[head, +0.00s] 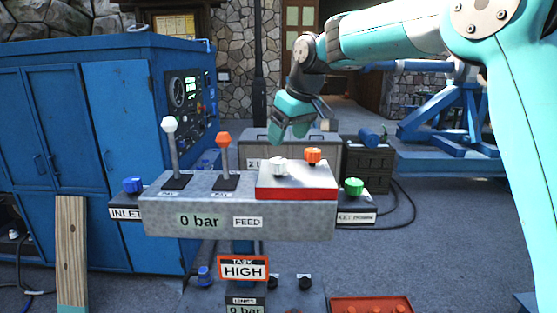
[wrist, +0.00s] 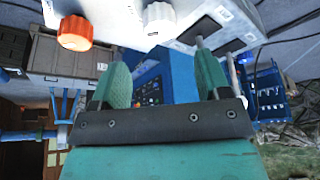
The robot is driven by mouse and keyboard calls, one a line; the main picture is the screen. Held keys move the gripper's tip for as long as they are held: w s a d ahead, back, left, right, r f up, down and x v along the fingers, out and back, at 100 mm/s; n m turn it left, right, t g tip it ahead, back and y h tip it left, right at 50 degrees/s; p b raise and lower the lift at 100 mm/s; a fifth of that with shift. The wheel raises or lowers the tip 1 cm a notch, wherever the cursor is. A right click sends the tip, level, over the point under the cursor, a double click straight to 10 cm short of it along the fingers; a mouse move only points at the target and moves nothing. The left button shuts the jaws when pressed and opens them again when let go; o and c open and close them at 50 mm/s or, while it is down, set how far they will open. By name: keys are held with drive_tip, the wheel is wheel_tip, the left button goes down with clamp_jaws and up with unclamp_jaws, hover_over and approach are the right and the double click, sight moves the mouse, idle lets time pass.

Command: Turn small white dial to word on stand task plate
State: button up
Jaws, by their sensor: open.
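The small white dial (head: 278,166) sits on the white top of a red-edged box on the grey stand. It also shows at the top of the wrist view (wrist: 158,18). The words around it are too small to read. The task plate (head: 243,268) on the stand's front reads HIGH. My gripper (head: 289,135) points down just above the white dial, apart from it. In the wrist view its green fingers (wrist: 160,62) are spread with nothing between them.
An orange dial (head: 313,156) stands right beside the white one. Two upright levers, white-tipped (head: 170,125) and orange-tipped (head: 223,140), rise at the left. A blue knob (head: 132,185) and a green knob (head: 354,187) flank the stand. The stand reads 0 bar.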

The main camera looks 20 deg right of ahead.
sight(278, 160)
drive_tip(key=p+x, duration=0.1)
drive_tip(key=x, duration=0.7)
drive_tip(key=shift+w+f+p, duration=0.1)
drive_tip(key=shift+f+p, duration=0.15)
drive_tip(key=shift+p, duration=0.15)
drive_tip(key=c, duration=0.9)
